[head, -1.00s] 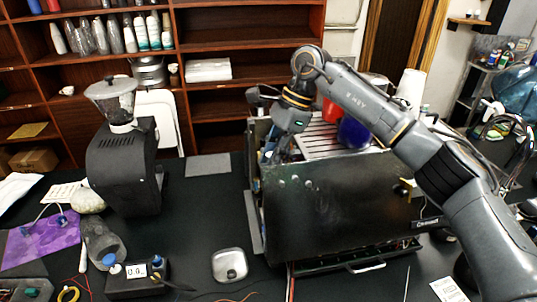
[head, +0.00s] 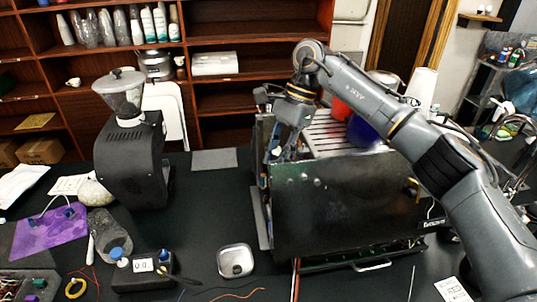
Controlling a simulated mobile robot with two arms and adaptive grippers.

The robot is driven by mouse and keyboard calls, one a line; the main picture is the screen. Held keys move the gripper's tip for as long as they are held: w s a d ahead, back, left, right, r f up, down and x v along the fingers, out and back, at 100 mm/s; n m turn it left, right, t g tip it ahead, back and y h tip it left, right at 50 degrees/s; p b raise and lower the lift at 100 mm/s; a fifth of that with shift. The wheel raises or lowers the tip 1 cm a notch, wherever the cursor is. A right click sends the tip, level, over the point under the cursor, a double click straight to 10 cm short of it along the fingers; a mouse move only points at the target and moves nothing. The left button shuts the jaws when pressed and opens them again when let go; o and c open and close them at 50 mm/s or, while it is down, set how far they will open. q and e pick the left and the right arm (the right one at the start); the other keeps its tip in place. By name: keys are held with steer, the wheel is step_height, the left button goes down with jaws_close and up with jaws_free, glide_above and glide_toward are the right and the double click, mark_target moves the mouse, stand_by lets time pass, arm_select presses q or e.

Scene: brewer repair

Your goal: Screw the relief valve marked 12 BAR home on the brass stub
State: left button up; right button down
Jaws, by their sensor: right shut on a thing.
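The brewer (head: 345,205) is a dark metal box on the black bench, with its top left part open. My right gripper (head: 273,154) points down into that opening, beside the drip grid on top. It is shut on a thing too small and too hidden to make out. The relief valve marked 12 BAR and the brass stub cannot be made out in this view. My left gripper is not in view.
A black grinder (head: 132,160) stands left of the brewer. A small square metal dish (head: 235,261) and a meter box (head: 142,273) lie in front. A blue round thing (head: 362,131) sits on the brewer's top. Bench between grinder and brewer is mostly clear.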

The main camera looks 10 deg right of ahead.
mark_target(289, 162)
steer(key=shift+s+d+f, duration=0.15)
steer(key=shift+s+d, duration=0.35)
steer(key=shift+d, duration=0.1)
steer(key=shift+s+d+f, duration=0.15)
steer(key=shift+s+d, duration=0.3)
steer(key=shift+d, duration=0.15)
steer(key=shift+w+a, duration=0.1)
steer(key=shift+b, duration=0.3)
steer(key=shift+r, duration=0.5)
steer(key=shift+f, duration=0.2)
